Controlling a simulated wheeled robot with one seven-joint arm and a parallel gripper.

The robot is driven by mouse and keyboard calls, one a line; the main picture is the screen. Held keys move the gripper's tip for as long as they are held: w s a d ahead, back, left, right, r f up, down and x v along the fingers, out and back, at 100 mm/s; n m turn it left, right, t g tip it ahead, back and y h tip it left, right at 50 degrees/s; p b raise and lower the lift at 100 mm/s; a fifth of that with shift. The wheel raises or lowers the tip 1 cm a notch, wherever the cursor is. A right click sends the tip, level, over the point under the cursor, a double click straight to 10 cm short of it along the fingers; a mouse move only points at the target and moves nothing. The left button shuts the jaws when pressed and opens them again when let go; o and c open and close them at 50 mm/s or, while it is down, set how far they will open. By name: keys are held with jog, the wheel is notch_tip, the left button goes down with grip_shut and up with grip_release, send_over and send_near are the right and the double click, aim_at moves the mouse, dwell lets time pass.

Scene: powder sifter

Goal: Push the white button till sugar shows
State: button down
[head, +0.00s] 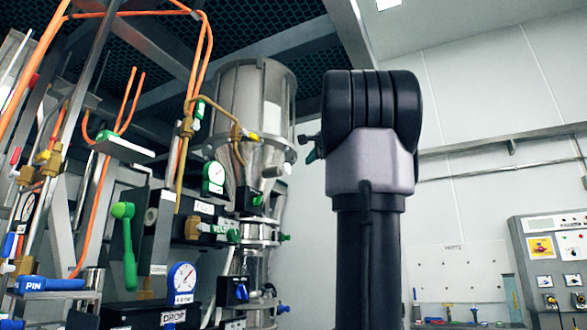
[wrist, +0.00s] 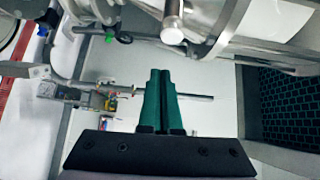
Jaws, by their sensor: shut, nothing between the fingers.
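The sifter is a tall grey see-through cylinder (head: 240,100) with metal bands, left of centre in the head view. A small pale round knob (head: 287,168) sticks out at its lower right; I cannot tell for sure that it is the white button. In the wrist view a metal rod with a pale round end (wrist: 172,35) hangs above and beyond my gripper (wrist: 160,72). My gripper's green fingers are together and empty, apart from that rod in the picture. In the head view my arm mostly hides the gripper. No sugar is visible.
Pipes, gauges (head: 182,277) and a green lever (head: 124,245) crowd the left. A control panel (head: 552,265) stands at the far right by a pale wall. A thin metal bar (wrist: 195,96) passes behind my fingers in the wrist view.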

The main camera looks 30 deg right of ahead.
jog(key=shift+s+d+r+m+h, duration=0.1)
jog(key=shift+d+r+m+h, duration=0.2)
jog(key=shift+d+r, duration=0.35)
send_near(290, 170)
jog(key=w+d, duration=0.3)
jog(key=d, duration=0.1)
jog(key=shift+w+a+f, duration=0.1)
jog(key=shift+w+a, duration=0.7)
jog(key=shift+a, duration=0.1)
jog(key=shift+w+a+f, duration=0.1)
jog(key=shift+w+a, duration=0.1)
jog(key=shift+w, duration=0.3)
jog(key=shift+w+a, duration=0.1)
jog(key=shift+a, duration=0.05)
